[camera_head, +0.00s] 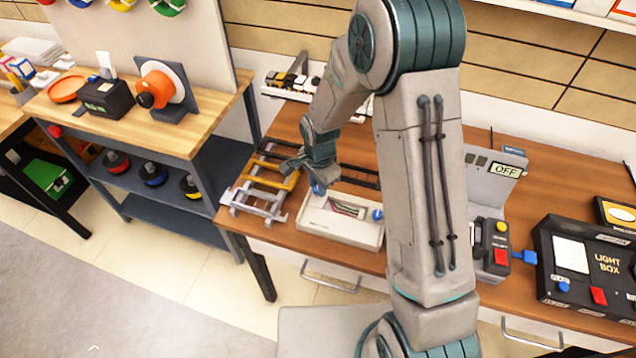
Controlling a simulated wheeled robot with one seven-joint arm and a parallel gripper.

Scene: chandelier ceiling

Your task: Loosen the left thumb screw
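A shallow white box (342,226) lies near the front edge of the wooden table, with red and dark wires in its recess. The left thumb screw (319,189), a blue knob, sits at the box's left end and is partly covered by my gripper. The right thumb screw (377,214), also blue, sits at the right end, clear of the gripper. My gripper (307,178) reaches down from the upper right, right at the left thumb screw. Whether the fingers touch or enclose the knob, and how far apart they are, is too small to tell.
Metal racks (262,194) stand close left of the white box. A grey device marked OFF (494,180) and a black light box (590,265) stand to the right. My arm crosses the middle and hides part of the table.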

